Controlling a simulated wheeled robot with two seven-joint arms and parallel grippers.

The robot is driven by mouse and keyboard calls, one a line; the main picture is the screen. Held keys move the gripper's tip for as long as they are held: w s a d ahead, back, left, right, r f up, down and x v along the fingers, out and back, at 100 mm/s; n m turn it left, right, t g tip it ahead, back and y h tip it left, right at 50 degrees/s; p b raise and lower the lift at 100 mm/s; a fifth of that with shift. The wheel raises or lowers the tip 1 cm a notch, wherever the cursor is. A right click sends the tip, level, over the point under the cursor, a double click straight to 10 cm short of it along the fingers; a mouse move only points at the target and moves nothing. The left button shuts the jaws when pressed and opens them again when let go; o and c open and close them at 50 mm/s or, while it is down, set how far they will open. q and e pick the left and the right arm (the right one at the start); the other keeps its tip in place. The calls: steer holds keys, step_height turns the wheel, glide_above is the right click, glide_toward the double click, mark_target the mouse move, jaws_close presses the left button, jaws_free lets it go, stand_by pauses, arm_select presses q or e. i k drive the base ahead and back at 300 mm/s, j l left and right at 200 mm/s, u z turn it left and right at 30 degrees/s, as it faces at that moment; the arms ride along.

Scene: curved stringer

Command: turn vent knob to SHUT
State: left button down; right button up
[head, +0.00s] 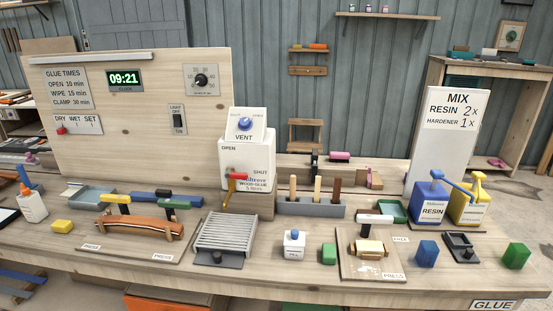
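The vent knob (245,124) is a round blue knob on a small white plate (244,138) marked VENT. The plate stands on top of a white glue container (238,158) near the back middle of the bench. Small lettering sits at the plate's upper corners, too faint to read surely, and I cannot tell which way the knob points. The container's front carries larger OPEN and SHUT words by a red-handled tap (236,176). Neither of my grippers is in view.
A wooden panel (140,120) with a clock and switches stands left of the container. Tool handles in a grey rack (310,207) stand right of it. A slatted grey rack (226,232) and a small white bottle (294,243) sit in front. A MIX sign (452,125) stands right.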

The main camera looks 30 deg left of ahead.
mark_target(244, 123)
steer(key=u, duration=1.25)
